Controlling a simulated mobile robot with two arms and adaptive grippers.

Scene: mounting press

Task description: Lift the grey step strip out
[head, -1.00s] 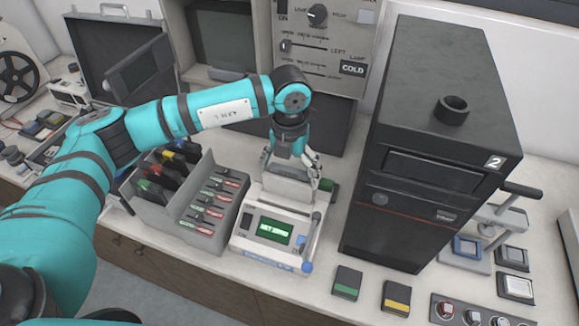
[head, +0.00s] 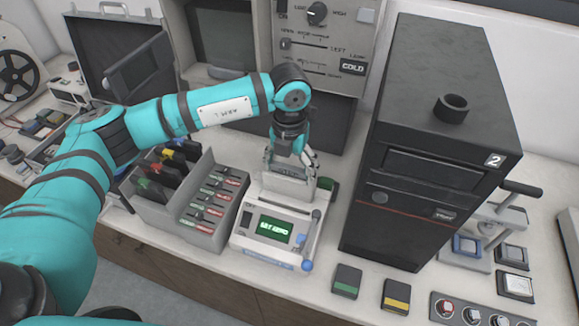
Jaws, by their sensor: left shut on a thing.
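My left gripper (head: 291,168) points down over the back of a white device (head: 250,252) with a lit green display. It is shut on a thin grey piece at the device's back slot, which looks like the grey step strip (head: 288,187). The fingers cover much of the strip, and I cannot tell how far it sits in the slot. My right gripper is not in view.
A grey rack (head: 180,215) with coloured cartridges stands close on the left. A tall black tower (head: 430,150) marked 2 stands close on the right. A green-marked block (head: 346,282) and a yellow-marked block (head: 396,296) lie in front of it. A grey control panel (head: 335,50) rises behind.

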